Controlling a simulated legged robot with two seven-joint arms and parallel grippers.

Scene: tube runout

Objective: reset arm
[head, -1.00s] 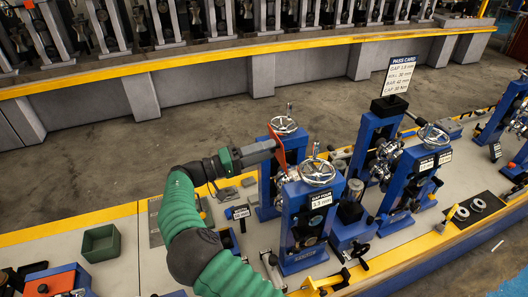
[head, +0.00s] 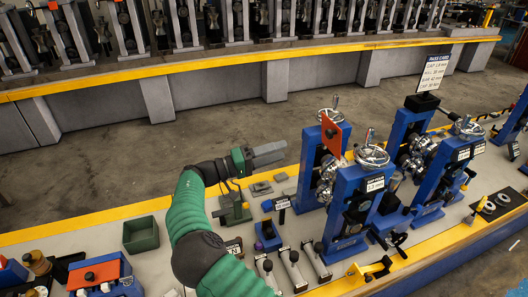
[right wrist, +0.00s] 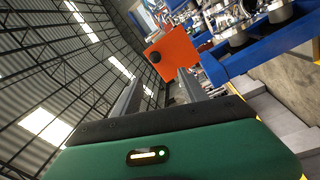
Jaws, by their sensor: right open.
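My right arm, green and black, comes up from the bottom of the head view. Its right gripper (head: 270,154) is open and empty, pointing right. An orange plate (head: 333,134) stands at the near blue mill stand (head: 355,205), beside its silver handwheel (head: 371,157). A clear gap separates it from my fingertips in the head view. In the right wrist view the orange plate (right wrist: 178,52) with a dark round knob shows beyond the two spread grey fingers (right wrist: 160,85). My left gripper does not show.
Several blue roll stands line the bench to the right, with a white pass card (head: 433,64) above. A green bin (head: 141,235) and a blue box (head: 100,272) sit at left. A yellow edge (head: 100,219) borders the bench. Small levers stand near my forearm.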

